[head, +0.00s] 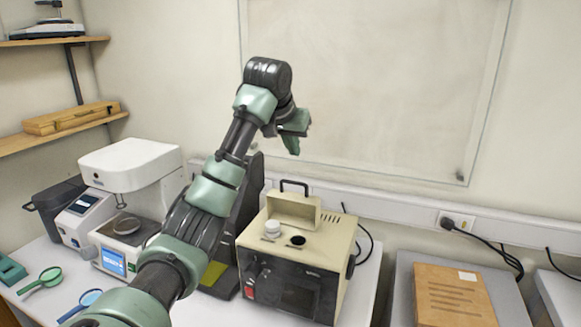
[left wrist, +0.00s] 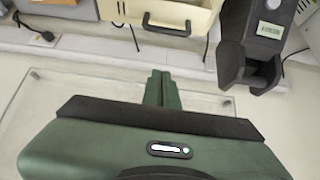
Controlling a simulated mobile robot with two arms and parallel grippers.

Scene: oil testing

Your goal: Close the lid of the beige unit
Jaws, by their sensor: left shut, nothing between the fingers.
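The beige unit (head: 325,252) stands on the bench, with a red switch and a dark panel on its front. Its lid (head: 293,209) is raised at the back of the top, with a black handle (head: 293,185) on it. A white cup and a dark round opening show on the top in front of the lid. My left gripper (head: 294,146) is high above and behind the unit, near the wall, apart from the lid. In the left wrist view its green fingers (left wrist: 162,88) are together and empty, and the black handle (left wrist: 166,25) shows beyond them. My right gripper is not in view.
A white instrument (head: 130,165) stands to the left, with two magnifiers (head: 42,280) in front. A tan box (head: 453,295) lies on a grey surface at right. A framed panel (head: 375,85) hangs on the wall close behind my left gripper. Cables hang at right.

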